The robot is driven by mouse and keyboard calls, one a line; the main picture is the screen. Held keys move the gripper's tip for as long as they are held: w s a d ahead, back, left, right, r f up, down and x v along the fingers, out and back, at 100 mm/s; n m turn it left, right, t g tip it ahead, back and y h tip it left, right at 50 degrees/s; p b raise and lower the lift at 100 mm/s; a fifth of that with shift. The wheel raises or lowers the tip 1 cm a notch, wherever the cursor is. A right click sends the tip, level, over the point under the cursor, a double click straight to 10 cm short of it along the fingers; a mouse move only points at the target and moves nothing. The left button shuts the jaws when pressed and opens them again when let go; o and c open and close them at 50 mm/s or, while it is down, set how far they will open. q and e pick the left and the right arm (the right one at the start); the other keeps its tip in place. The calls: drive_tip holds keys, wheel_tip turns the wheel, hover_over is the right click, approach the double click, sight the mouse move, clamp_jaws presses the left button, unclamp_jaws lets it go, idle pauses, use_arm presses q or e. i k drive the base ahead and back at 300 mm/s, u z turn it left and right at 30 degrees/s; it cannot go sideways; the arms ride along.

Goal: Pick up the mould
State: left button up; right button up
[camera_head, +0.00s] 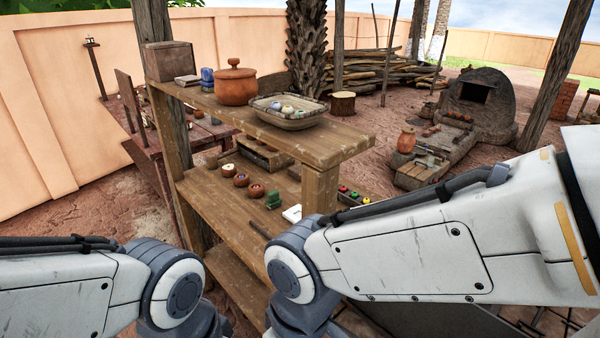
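I cannot tell for sure which thing is the mould. A low wooden box-like piece (262,153) sits at the back of the lower shelf, partly hidden by the upper shelf. A small green object (273,200) and a white flat piece (292,214) lie on the lower shelf, near my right arm. A dark, thin bar (259,229) lies in front of them. Both of my arms reach in at the bottom of the head view, but their grippers are outside the picture.
The wooden shelf's upper board (345,145) holds a lidded clay pot (236,86), a grey tray (270,119) and a wooden box (168,62). Small bowls (241,180) stand on the lower board. A post stands behind the shelf. A mud kiln (480,105) is at the back right.

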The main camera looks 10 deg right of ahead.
sight(227, 174)
drive_tip(key=u, duration=1.4)
drive_tip(key=i, duration=3.25)
drive_tip(key=z, duration=2.8)
